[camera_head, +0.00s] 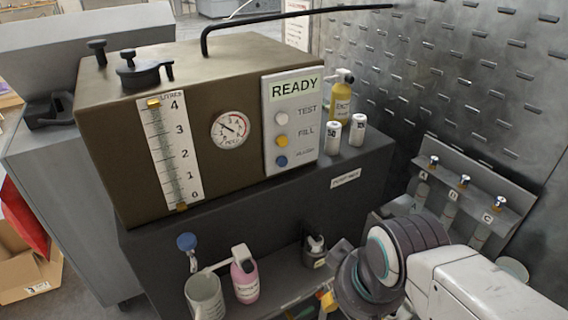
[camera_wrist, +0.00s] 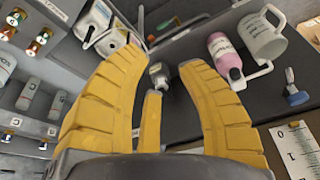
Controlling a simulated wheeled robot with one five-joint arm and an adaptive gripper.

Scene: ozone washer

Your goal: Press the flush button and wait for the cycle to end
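The brown washer box (camera_head: 160,140) stands on a dark bench, with a grey control panel (camera_head: 293,120) on its right front. The panel display reads READY. Below it are a white TEST button (camera_head: 282,118), a yellow FILL button (camera_head: 281,141) and the blue flush button (camera_head: 281,161) at the bottom. My gripper (camera_wrist: 160,60) has its yellow fingers spread, with nothing held between them. In the head view only a bit of yellow finger (camera_head: 327,300) shows, low and to the right of the panel, apart from it. The wrist view does not show the flush button.
On the lower shelf stand a clear jug (camera_head: 205,297), a pink bottle (camera_head: 245,278) and a small dark bottle (camera_head: 315,250). White canisters (camera_head: 332,137) and a yellow bottle (camera_head: 341,98) stand beside the panel. A valve rack (camera_head: 470,190) is at right.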

